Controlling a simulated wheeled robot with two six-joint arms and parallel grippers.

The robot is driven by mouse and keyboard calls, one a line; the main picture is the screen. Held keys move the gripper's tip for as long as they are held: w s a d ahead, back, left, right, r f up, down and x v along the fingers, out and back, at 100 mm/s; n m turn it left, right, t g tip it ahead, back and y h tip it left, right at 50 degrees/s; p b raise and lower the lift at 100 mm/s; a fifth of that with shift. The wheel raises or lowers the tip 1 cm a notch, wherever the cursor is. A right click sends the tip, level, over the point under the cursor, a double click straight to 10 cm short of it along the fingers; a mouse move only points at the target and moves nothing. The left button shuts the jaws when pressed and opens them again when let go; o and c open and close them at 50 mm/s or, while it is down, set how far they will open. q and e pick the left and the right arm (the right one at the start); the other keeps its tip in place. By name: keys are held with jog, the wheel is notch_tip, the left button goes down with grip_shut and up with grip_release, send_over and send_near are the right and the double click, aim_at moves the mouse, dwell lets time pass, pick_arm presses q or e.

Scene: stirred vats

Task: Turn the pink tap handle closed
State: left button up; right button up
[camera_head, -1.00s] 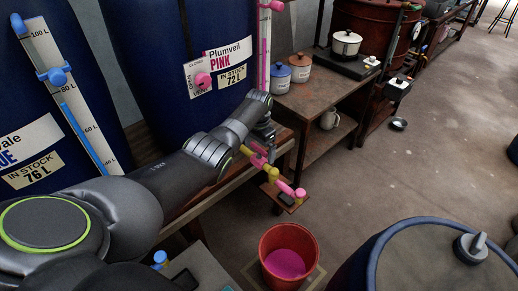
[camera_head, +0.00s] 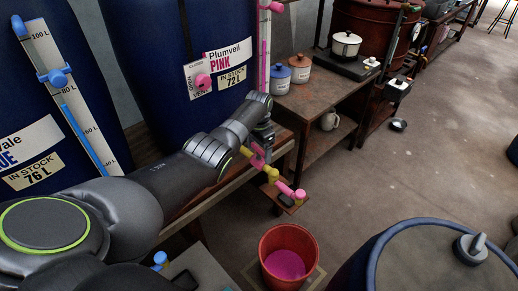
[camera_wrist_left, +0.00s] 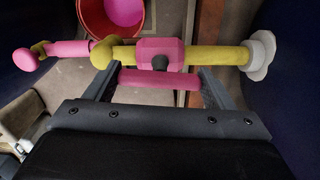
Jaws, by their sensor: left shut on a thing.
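The tap is a yellow pipe with pink parts on the pink vat (camera_head: 150,60). Its pink handle (camera_wrist_left: 158,82), a flat bar, lies crosswise between the fingers of my left gripper (camera_wrist_left: 160,92) in the left wrist view. The gripper is shut on it. The bar is roughly parallel to the yellow pipe (camera_wrist_left: 118,52). In the head view my left gripper (camera_head: 264,142) is at the tap and partly hides the handle (camera_head: 257,161). The pink spout end (camera_head: 299,193) reaches out to the right. My right gripper is not in view.
A red bucket (camera_head: 264,250) with pink liquid (camera_head: 286,264) stands on the floor below the tap. A blue lidded drum (camera_head: 400,262) is at lower right. A wooden bench (camera_head: 312,92) with jars stands behind the tap. The floor at right is mostly clear.

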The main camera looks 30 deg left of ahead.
aim_at(259, 148)
pick_arm(q)
jog(key=m, duration=0.8)
jog(key=shift+m+p, duration=0.3)
jog(key=m, duration=0.4)
jog(key=shift+m, duration=2.1)
jog(key=o, duration=1)
jog(key=shift+r, duration=0.55)
notch_tip(259, 148, up, 16)
jog(key=shift+r, duration=0.2)
